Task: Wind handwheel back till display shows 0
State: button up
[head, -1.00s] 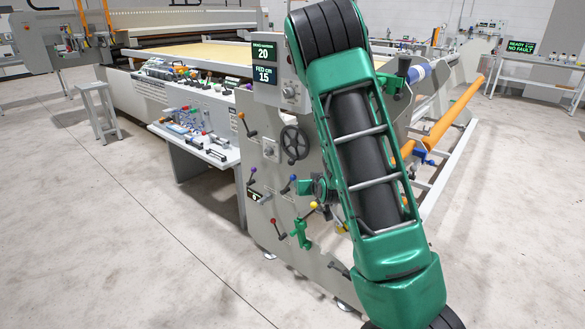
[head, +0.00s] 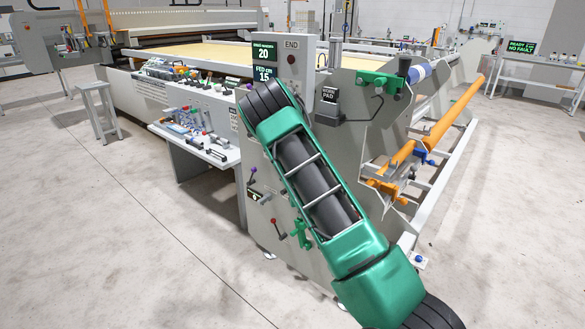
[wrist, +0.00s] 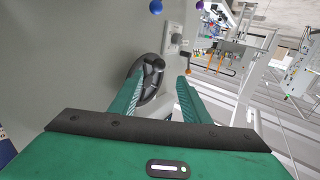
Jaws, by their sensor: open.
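The black handwheel (wrist: 152,70) shows in the wrist view on the grey machine panel. It is seen at a slant, just ahead of my gripper (wrist: 161,82). The green fingers are apart; the left one overlaps the wheel's rim in the picture, and I cannot tell whether they touch. In the head view my arm hides the wheel and gripper. There the display (head: 264,62) on the gantry's end reads 20 in its upper part and 15, marked as fed cm, below.
Knobbed levers (head: 279,230) stick out of the panel's lower part. A side shelf (head: 205,147) holds small parts.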

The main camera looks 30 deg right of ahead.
jog(key=x, duration=0.8)
jog(key=shift+w, duration=0.3)
dwell(0.3)
jog(key=shift+d, duration=0.1)
